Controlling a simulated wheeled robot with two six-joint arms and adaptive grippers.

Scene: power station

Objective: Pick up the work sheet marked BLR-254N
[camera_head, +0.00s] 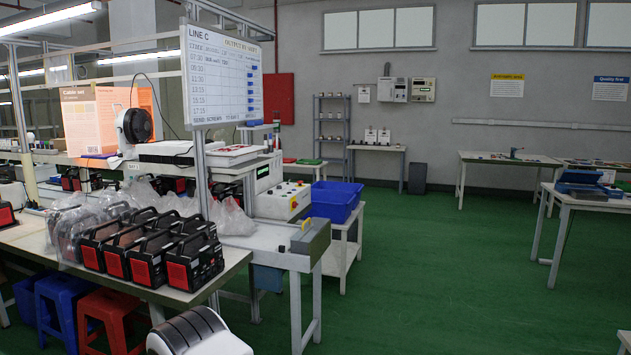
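No sheet that I can read as BLR-254N shows. An orange sheet (103,118) with the heading "Cable set" hangs above the left bench; its smaller print is unreadable. Small upright sheets (370,136) stand on the small table by the back wall, too small to read. A sheet-like stack with red edges (236,154) lies behind the whiteboard post; its markings cannot be read.
Black-and-red units (150,247) crowd the left bench (215,275). A whiteboard (224,78) marked LINE C stands over it. Stools (108,310) sit underneath. A blue crate (333,200) stands beyond. A table (590,203) is at right. Green floor (430,260) is open between.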

